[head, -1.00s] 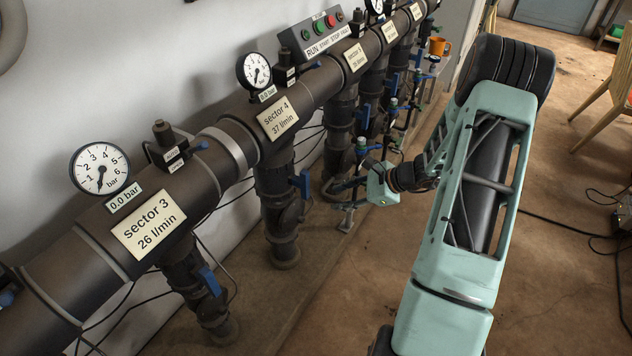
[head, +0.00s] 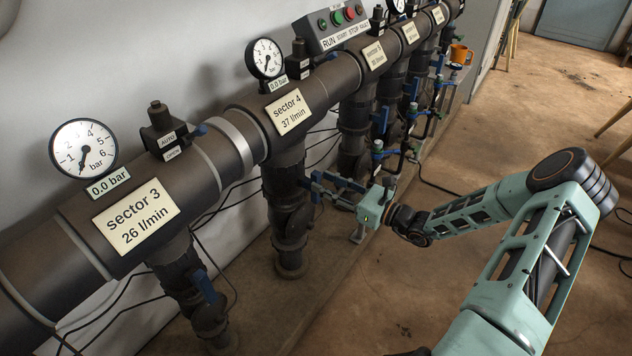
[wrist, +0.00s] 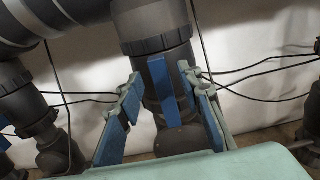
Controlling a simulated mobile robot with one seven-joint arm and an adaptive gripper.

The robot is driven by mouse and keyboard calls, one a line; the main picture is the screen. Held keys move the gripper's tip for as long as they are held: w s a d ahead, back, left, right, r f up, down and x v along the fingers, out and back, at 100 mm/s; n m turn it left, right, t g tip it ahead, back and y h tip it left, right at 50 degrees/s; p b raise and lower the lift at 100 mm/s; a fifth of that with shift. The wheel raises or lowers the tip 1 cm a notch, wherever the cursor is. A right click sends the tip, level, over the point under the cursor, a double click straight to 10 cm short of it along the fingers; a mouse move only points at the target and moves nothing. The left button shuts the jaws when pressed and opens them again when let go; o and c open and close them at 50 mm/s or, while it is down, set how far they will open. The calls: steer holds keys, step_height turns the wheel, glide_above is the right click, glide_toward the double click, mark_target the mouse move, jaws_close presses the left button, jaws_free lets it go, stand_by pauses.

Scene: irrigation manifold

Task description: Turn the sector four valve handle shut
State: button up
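The sector 4 drop pipe (head: 287,205) hangs below the label reading "sector 4, 37 l/min" (head: 290,110). Its blue valve handle (wrist: 158,85) lies along the pipe in the wrist view, its long side running with the pipe. In the head view the handle is hard to tell apart from the blue finger pads. My gripper (head: 318,185) is open in front of this pipe. In the wrist view its two fingers (wrist: 163,78) stand either side of the handle, with gaps to both sides. I cannot tell how deep the handle sits between them.
The sector 3 pipe with its own blue handle (head: 204,284) is at the left. More drop pipes with blue handles (head: 381,120) stand beyond sector 4. Thin black cables (wrist: 250,80) run behind the pipes. An orange mug (head: 460,54) stands farther back. The floor at right is open.

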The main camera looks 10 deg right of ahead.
mark_target(319, 180)
steer(key=shift+b+x, duration=0.3)
steer(key=shift+x, duration=1.6)
jaws_close()
